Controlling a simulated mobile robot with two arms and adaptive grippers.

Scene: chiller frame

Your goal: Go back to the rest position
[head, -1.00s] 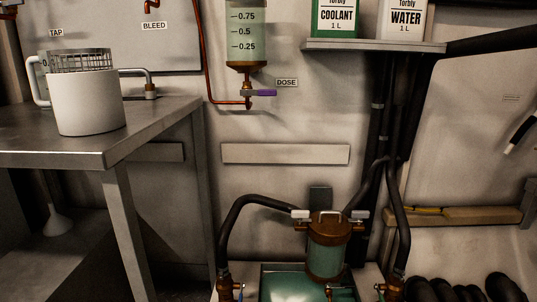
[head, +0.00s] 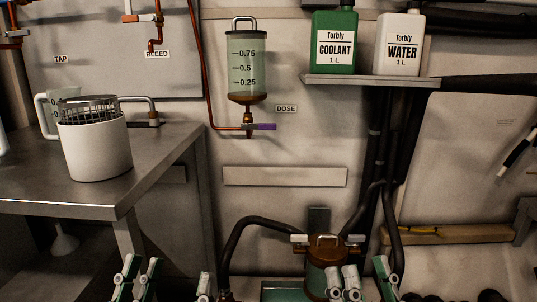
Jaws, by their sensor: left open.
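My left gripper (head: 174,280) shows at the bottom edge, left of centre. Its fingers are apart, with nothing visible between them. My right gripper (head: 367,279) shows at the bottom edge, right of centre, in front of the hoses. Its fingers stand apart with a gap and nothing seen in it. The lower parts of both grippers are cut off by the picture edge. Neither visibly holds anything.
A steel table (head: 165,150) on the left bears a white pot (head: 96,150) with a wire basket (head: 90,108). A wall shelf (head: 370,81) holds a coolant bottle (head: 334,50) and a water bottle (head: 400,45). A dosing cylinder (head: 246,68) hangs left of it. A filter canister (head: 325,278) stands below.

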